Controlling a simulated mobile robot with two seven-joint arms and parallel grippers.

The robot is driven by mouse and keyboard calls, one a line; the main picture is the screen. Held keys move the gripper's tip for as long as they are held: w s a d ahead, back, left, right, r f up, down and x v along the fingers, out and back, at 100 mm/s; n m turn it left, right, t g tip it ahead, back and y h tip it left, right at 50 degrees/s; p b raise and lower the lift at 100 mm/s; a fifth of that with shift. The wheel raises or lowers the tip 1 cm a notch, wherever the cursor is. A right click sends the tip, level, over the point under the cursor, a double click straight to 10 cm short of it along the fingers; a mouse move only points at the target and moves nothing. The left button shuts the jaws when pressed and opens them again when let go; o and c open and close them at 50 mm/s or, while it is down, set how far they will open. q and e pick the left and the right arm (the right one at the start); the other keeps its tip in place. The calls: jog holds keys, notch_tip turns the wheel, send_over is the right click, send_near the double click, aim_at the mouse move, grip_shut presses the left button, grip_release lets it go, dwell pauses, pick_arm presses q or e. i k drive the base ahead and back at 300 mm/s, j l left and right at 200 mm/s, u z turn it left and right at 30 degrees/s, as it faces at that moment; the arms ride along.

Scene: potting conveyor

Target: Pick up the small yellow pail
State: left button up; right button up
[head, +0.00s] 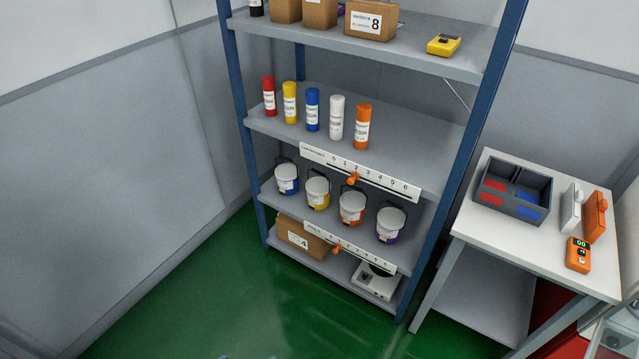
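The small yellow pail (317,194) is white with a yellow label band and a dark handle. It stands upright on the shelf second from the bottom of a rack, in a row of similar pails. A blue-banded pail (287,179) stands to its left and an orange-banded pail (352,208) to its right. A purple-banded pail (390,225) is at the right end of the row. Neither of my grippers can be made out in the head view.
The blue-posted rack (473,150) holds coloured cylinders (312,110) above the pails. Numbered scale strips with orange markers line two shelf edges. A white table (530,245) with a divided grey bin (512,192) stands right. Green floor (230,290) before the rack is clear.

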aim_at(318, 189)
jog(key=i+j+z, duration=0.2)
jog(key=i+j, duration=0.7)
jog(key=i, duration=0.15)
jog(key=i+j, duration=0.15)
jog(key=j, duration=0.2)
jog(key=i+j+z, duration=0.1)
jog(key=j, duration=0.25)
jog(key=i+j, duration=0.15)
jog(key=j, duration=0.2)
jog(key=i+j, duration=0.1)
jog(key=j, duration=0.55)
jog(key=i+j+z, duration=0.15)
jog(key=j, duration=1.1)
jog(key=i+z, duration=0.05)
jog(key=i, duration=0.05)
